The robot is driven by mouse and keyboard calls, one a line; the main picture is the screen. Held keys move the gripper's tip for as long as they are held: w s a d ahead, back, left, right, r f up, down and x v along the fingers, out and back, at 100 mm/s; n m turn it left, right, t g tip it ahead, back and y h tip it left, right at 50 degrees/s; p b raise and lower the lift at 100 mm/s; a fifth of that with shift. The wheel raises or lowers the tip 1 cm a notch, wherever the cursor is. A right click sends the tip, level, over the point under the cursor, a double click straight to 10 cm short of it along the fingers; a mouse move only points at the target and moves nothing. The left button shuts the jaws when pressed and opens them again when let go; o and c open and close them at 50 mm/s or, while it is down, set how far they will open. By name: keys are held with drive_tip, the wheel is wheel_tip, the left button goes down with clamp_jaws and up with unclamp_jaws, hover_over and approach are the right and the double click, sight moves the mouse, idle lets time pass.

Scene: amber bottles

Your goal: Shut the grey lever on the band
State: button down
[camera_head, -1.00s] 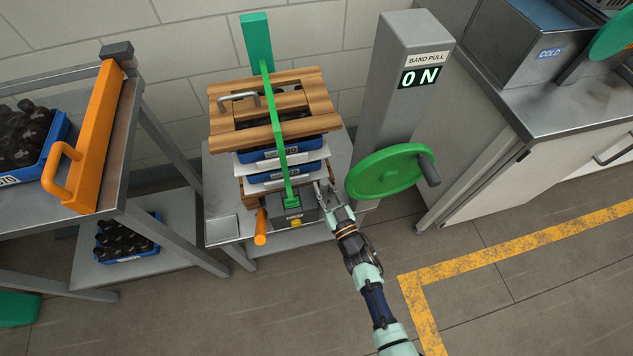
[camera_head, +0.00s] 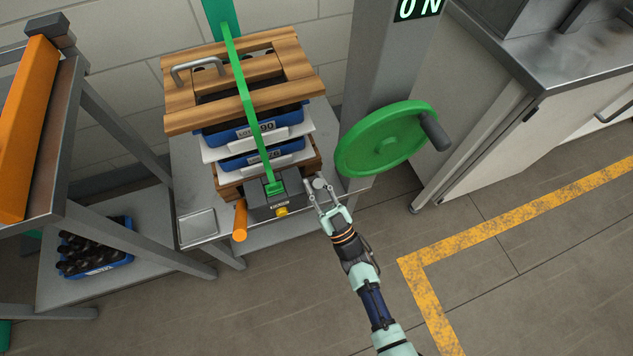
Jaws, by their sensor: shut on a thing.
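A green band (camera_head: 246,98) runs over the stacked load and down to a dark grey buckle box (camera_head: 262,207) at its front. The box has a yellow button (camera_head: 282,212) and an orange handle (camera_head: 240,220) at its left. The grey lever (camera_head: 319,184) shows as a small pale grey end at the box's right side; most of it is hidden or hard to make out. My gripper (camera_head: 318,190) reaches in from the lower right, its fingers shut around that lever end.
The stack has a wooden frame (camera_head: 181,119) on top and blue crates (camera_head: 262,132) below, on a metal table (camera_head: 188,160). A green handwheel (camera_head: 380,145) on a grey post (camera_head: 372,60) stands close right of my gripper. Open floor lies in front.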

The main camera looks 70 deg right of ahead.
drive_tip(key=c, duration=0.9)
unclamp_jaws()
drive_tip(key=shift+r, duration=0.1)
